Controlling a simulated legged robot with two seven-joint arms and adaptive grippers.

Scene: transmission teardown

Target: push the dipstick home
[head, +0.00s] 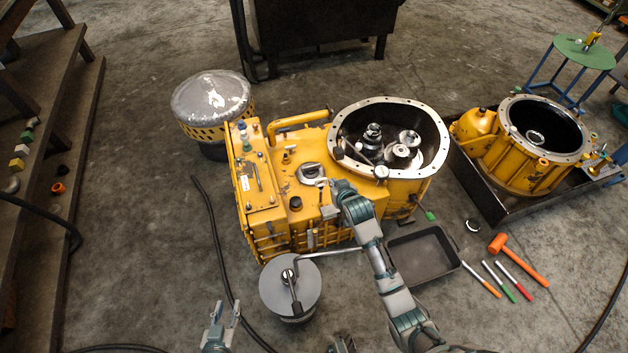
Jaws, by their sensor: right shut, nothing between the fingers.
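The yellow transmission housing (270,225) stands in the middle of the floor, with its round open bell (430,110) at the right end. My right arm reaches up from the lower right. Its gripper (338,186) is shut and empty over the top of the housing, just left of the bell. I cannot clearly pick out the dipstick; small fittings crowd the area near that gripper, and the arm hides part of it. My left gripper (226,310) is low in the picture, its two fingers apart and empty, clear of the housing.
A round grey-topped stand (272,292) with a bent bar is in front of the housing. A black tray (425,262), an orange mallet (515,258) and several coloured markers lie to the right. A second yellow housing (520,180) sits in a dark tray. Hoses cross the floor at left.

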